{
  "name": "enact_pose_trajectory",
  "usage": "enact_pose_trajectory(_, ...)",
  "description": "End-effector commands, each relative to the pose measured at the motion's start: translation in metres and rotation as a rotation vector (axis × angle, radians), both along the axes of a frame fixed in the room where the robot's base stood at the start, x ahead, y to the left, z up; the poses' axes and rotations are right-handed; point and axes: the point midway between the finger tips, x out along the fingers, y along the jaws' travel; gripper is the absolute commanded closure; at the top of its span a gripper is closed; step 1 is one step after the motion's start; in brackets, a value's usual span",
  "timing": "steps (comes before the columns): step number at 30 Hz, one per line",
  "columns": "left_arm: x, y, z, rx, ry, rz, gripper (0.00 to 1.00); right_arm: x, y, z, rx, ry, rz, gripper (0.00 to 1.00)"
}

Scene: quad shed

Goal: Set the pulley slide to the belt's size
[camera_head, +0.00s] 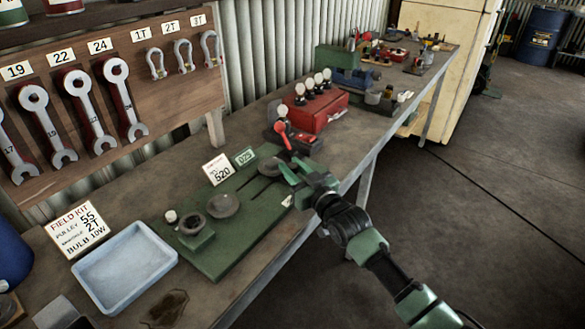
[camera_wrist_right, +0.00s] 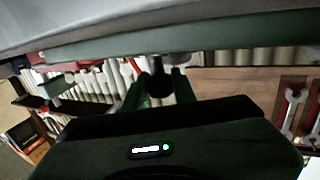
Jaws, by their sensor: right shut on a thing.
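The green pulley board (camera_head: 212,262) lies on the bench. It carries a grey disc (camera_head: 223,205), another round disc (camera_head: 270,167) near its far end, a dark slot between them, and a small block with a round top (camera_head: 192,224). My right gripper (camera_head: 293,175) is at the far right of the board, beside the far disc. In the right wrist view my gripper (camera_wrist_right: 160,88) is shut on a dark knob (camera_wrist_right: 157,72) between its fingers, under the green plate. In the head view that knob is hidden. My left gripper is not in view.
A field kit card (camera_head: 76,230) reads pulley 55, 2T, bulb 10W. A blue tray (camera_head: 124,266) stands near it. Cards reading 520 (camera_head: 217,169) and 025 (camera_head: 244,156) stand behind the board. A red box (camera_head: 318,112) with bulbs stands farther back. Wrenches hang on a wooden rack (camera_head: 150,95).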

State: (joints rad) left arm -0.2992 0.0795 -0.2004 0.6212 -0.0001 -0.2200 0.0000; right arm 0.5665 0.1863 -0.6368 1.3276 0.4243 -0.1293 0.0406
Motion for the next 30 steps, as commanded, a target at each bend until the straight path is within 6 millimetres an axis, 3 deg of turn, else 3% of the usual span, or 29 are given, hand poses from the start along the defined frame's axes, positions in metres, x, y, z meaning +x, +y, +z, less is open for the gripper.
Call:
enact_pose_trajectory(22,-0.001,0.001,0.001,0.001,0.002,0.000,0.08,-0.001,0.000,0.000,-0.001,0.001,0.000,1.00)
enact_pose_trajectory(30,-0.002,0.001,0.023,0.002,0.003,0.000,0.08,-0.025,0.019,0.002,0.001,0.004,0.002,1.00)
